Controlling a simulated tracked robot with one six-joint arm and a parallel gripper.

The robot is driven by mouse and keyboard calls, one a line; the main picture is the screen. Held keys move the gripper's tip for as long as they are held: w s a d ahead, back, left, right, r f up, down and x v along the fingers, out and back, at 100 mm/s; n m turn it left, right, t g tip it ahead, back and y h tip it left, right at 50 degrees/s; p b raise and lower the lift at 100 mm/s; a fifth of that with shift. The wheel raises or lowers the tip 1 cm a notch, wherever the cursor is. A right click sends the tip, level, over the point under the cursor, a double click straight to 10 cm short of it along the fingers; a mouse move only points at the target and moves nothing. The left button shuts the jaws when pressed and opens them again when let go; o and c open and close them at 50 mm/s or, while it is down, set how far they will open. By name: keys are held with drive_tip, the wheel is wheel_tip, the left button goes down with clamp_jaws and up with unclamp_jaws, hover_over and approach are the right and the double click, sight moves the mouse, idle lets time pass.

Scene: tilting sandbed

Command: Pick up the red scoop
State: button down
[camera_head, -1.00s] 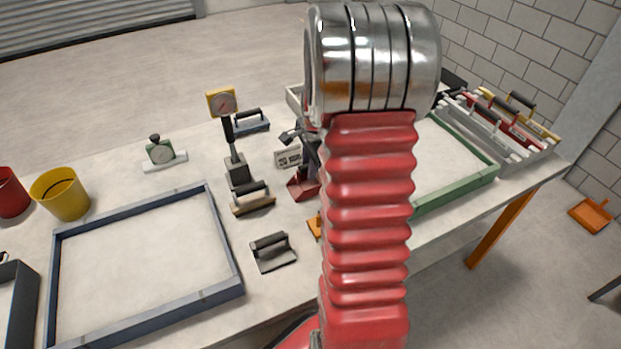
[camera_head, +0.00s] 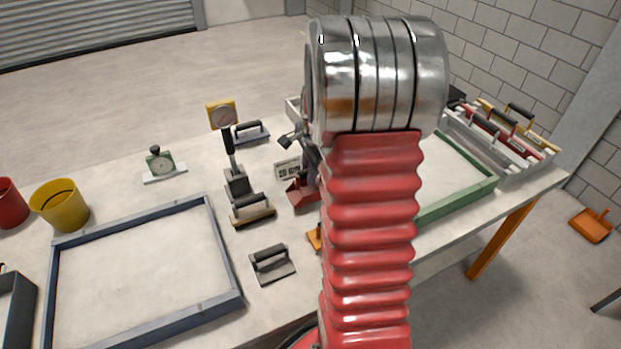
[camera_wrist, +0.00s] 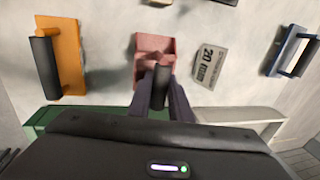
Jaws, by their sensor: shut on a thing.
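The red scoop (camera_wrist: 152,47) is in the middle of the wrist view, its dark handle (camera_wrist: 160,86) between the two fingers of my gripper (camera_wrist: 161,100). My gripper is shut on the handle, and the pan points away from me. In the head view the red scoop (camera_head: 301,191) shows just left of my red arm sleeve, which hides much of my gripper. Whether the scoop touches the table I cannot tell.
An orange tool (camera_wrist: 68,57) lies left of the scoop, and a "20" label plate (camera_wrist: 206,66) lies close on its right. In the head view, a gauge stand (camera_head: 236,180) and grey float (camera_head: 271,263) stand to the left.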

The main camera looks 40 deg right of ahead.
wheel_tip(320, 180, up, 16)
drive_tip(key=shift+f, duration=0.25)
idle(0.4)
drive_tip(key=c, duration=2.2)
unclamp_jaws()
clamp_jaws()
